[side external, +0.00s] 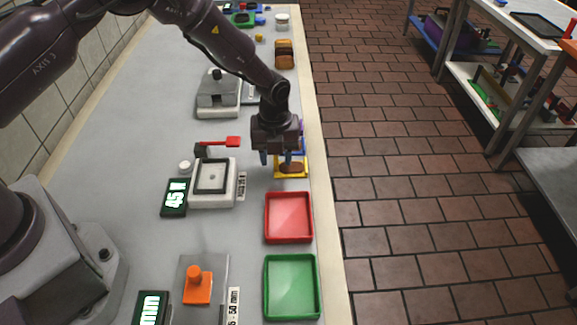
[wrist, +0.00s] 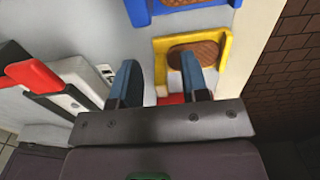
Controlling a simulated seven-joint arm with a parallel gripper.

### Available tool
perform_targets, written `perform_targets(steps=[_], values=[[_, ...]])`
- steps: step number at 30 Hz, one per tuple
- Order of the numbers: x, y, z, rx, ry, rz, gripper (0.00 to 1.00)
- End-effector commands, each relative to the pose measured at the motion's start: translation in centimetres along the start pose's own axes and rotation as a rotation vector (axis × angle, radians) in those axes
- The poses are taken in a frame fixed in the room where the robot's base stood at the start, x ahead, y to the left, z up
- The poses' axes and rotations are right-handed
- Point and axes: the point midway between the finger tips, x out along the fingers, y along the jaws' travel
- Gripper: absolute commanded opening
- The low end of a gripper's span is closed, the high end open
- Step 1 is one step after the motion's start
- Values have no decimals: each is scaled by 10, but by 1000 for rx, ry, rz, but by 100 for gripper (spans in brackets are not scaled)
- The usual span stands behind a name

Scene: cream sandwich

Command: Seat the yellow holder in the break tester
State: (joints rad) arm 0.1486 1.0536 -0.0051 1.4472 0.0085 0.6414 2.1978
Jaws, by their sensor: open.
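The yellow holder (side external: 291,177) lies on the bench near its right edge, with a round brown biscuit (side external: 291,167) in it. It also shows in the wrist view (wrist: 227,52). My gripper (side external: 275,159) is open and empty over the holder's left side. In the wrist view (wrist: 158,62) one finger overlaps the holder and the other is left of it; the height gap cannot be told.
A blue holder (wrist: 137,12) lies just beyond the yellow one. A red tray (side external: 289,217) and a green tray (side external: 291,286) stand nearer the camera. A display reading 45 N (side external: 175,197) is beside the tester. A grey device (side external: 217,98) stands behind.

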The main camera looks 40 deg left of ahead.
Motion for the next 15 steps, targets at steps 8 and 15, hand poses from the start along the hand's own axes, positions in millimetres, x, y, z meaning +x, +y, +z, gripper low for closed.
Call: perform_targets(steps=[8, 15], values=[[5, 0, 0, 1, 0, -1, 42], [5, 0, 0, 1, 0, -1, 0]])
